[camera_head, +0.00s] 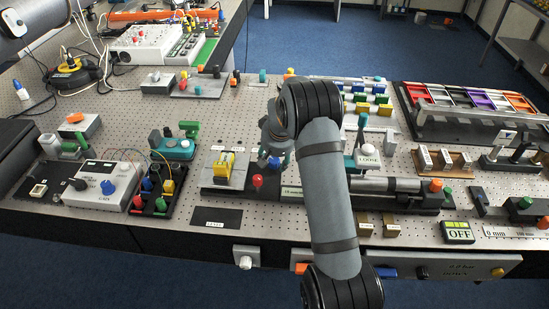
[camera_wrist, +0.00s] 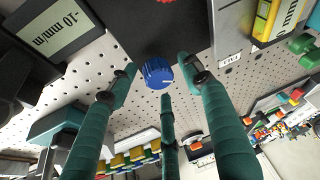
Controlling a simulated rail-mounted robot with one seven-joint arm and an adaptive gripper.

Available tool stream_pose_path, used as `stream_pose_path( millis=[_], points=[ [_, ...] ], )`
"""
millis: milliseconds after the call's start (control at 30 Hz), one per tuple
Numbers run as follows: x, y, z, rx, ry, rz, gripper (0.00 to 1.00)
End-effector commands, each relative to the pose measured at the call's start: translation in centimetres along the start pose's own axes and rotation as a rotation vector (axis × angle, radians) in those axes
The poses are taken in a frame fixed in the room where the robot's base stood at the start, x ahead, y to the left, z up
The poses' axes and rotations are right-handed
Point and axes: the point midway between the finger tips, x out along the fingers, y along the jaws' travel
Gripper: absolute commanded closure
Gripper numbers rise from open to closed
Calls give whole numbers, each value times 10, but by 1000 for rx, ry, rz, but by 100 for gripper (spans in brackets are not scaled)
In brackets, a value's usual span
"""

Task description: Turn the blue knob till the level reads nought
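The blue knob (camera_wrist: 157,73) sits on the side of a dark block in the wrist view, with a pale mark on its rim. It also shows in the head view (camera_head: 274,162), just left of my arm. My gripper (camera_wrist: 160,78) has its teal fingers spread around the knob, with visible gaps, so it looks open and empty. In the head view my gripper is mostly hidden behind my arm. A yellow level (camera_head: 225,163) stands on a grey plate left of the knob. A pale green display (camera_wrist: 62,32) reads about -10 mm/m; it is partly hidden in the head view.
A red knob (camera_head: 257,181) is close to the blue one on the same dark base. A white GAIN box (camera_head: 105,183) with another blue knob stands left. Blocks and a rail unit (camera_head: 405,192) crowd the right. A bare perforated strip (camera_head: 270,212) runs along the front.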

Motion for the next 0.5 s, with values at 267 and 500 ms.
stream_pose_path(
  millis=[267, 500],
  points=[
    [0, 0, 0, 0, 0, 0, 66],
    [-1, -1, -1, -1, 3, 0, 80]
  ],
)
